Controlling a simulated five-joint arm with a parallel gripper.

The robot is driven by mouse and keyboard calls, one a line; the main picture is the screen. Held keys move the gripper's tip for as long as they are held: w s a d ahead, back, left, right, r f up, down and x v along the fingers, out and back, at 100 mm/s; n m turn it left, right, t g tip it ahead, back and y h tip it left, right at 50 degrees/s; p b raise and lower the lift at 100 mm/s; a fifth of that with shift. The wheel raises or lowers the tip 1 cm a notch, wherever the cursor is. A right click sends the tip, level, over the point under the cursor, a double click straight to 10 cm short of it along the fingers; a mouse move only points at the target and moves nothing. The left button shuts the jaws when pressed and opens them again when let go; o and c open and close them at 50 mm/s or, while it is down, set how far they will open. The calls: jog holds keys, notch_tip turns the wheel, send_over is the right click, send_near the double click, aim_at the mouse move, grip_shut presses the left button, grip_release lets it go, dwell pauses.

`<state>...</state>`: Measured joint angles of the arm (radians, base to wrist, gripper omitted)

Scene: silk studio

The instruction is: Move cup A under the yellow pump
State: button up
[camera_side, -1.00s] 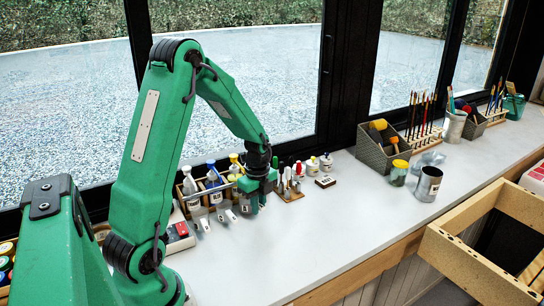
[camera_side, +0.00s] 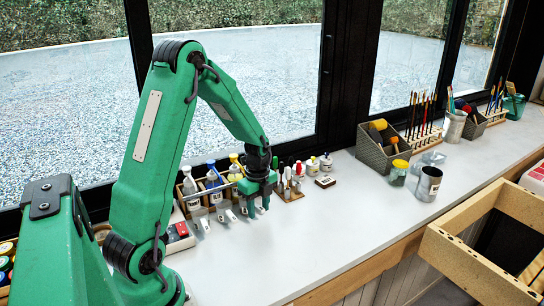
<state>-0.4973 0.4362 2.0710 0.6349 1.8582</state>
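The yellow pump (camera_side: 235,168) stands at the right end of a wooden rack of pump bottles, beside the blue pump (camera_side: 212,178) and the white pump (camera_side: 189,186). Small cups with white handles stand in front: one cup (camera_side: 201,219) at the left and one cup (camera_side: 227,214) in the middle. Another pale cup (camera_side: 244,207) shows in part just left of my gripper, in front of the yellow pump. Letters are too small to tell which is cup A. My gripper (camera_side: 257,211) points down just right of that cup, fingers apart, with nothing visible between them.
A red-and-white device (camera_side: 180,236) lies left of the cups. The counter (camera_side: 320,220) in front is clear. A metal can (camera_side: 428,184) stands far right.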

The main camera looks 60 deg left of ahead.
jog(key=shift+r, duration=0.1)
jog(key=shift+r, duration=3.85)
jog(key=shift+o, duration=0.4)
jog(key=o, duration=0.8)
jog(key=shift+r, duration=0.3)
jog(key=shift+c, duration=0.2)
jog(key=o, duration=0.5)
notch_tip(320, 180, up, 3)
jog(key=shift+r, duration=0.1)
notch_tip(320, 180, up, 24)
jog(key=a+m, duration=0.2)
jog(key=a, duration=0.9)
jog(key=shift+s+a+f, duration=0.1)
jog(key=shift+f, duration=1.2)
jog(key=shift+s+a+f, duration=0.1)
jog(key=shift+f, duration=1.2)
